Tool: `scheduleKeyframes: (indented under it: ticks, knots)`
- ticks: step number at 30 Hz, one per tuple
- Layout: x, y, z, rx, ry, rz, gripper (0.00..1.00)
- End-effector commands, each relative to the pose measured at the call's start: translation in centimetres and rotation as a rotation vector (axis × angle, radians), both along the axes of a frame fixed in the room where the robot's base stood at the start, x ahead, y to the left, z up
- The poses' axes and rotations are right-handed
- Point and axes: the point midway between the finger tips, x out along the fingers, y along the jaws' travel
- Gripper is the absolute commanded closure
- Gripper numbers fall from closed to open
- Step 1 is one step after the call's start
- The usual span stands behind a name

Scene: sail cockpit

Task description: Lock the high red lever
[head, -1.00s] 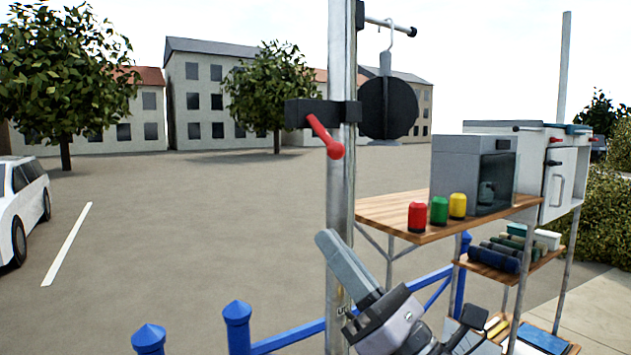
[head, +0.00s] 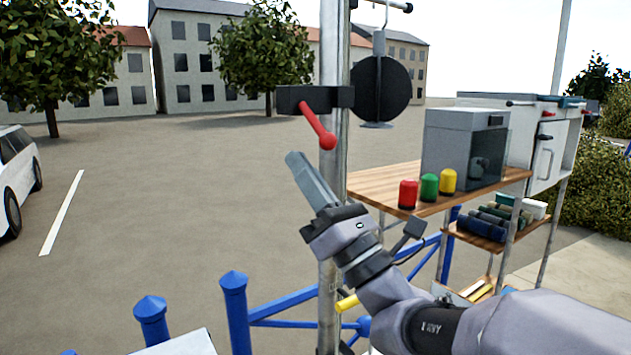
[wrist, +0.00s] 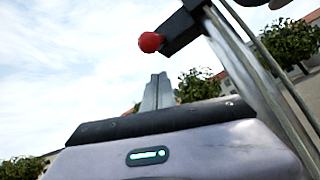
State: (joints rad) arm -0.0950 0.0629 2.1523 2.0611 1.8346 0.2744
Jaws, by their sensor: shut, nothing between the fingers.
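The high red lever (head: 317,126) hangs from a black block (head: 305,98) clamped on a grey metal post (head: 331,190). It slants down to the right and ends in a round red knob. In the wrist view the red knob (wrist: 151,42) shows beside the black block (wrist: 183,29), above and just left of my fingertips. My gripper (head: 293,157) is shut and empty. Its fingers point up and to the left, a little below and left of the knob, apart from it. They also show shut in the wrist view (wrist: 158,78).
A black disc (head: 381,90) hangs on a hook right of the post. A wooden shelf (head: 390,183) bears red, green and yellow pieces and a grey box (head: 455,148). Blue railings (head: 235,310) stand below. The space left of the post is open.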

Motion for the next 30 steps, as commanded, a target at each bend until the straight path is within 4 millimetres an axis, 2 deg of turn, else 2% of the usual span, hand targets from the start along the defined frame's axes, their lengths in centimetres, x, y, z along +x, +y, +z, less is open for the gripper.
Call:
scheduleKeyframes:
  ticks: [3, 7, 19, 30]
  knots:
    - [-0.7, -1.6, 0.8, -0.001, -0.001, -0.005, 1.0]
    - [-1.1, -2.3, 1.1, -0.001, 0.001, -0.003, 1.0]
    - [-1.2, -2.5, 1.2, -0.001, 0.002, -0.001, 1.0]
    - [-1.7, -2.8, 2.1, -0.046, 0.066, -0.002, 1.0]
